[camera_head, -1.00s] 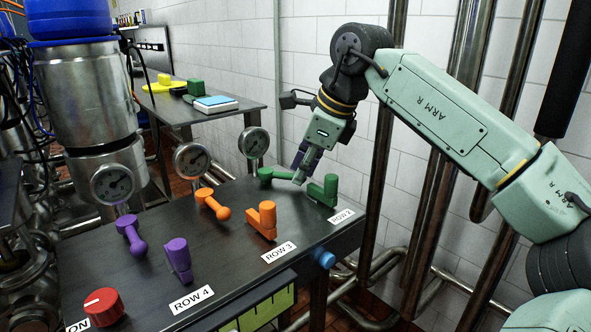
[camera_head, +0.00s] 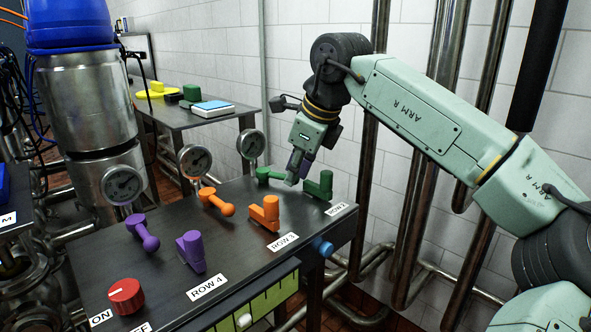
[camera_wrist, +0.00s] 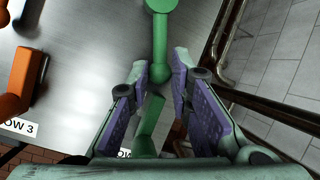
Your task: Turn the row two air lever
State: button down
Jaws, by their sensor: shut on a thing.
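Row two, by the ROW 2 label (camera_head: 336,209), has two green levers on the dark panel. The rear green lever (camera_head: 264,173) has a ball end; in the wrist view this lever (camera_wrist: 160,40) runs from a round hub at the top down to its ball between my fingertips. My gripper (camera_head: 294,178) is shut on that ball end; its purple finger pads (camera_wrist: 163,75) flank it. The front green lever (camera_head: 319,186) has a blocky handle and stands just right of my fingers. In the wrist view it (camera_wrist: 150,125) shows partly below my gripper. No label tells which is air.
Orange levers (camera_head: 265,213) of row three and purple levers (camera_head: 191,252) of row four stand to the left. A red knob (camera_head: 126,296) is at the front left. Gauges (camera_head: 251,144) rise behind the panel. Pipes (camera_head: 415,200) and a tiled wall lie right.

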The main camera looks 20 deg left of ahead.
jog(key=c, duration=1.7)
grip_release()
jog(key=shift+o, duration=0.2)
jog(key=v, duration=1.2)
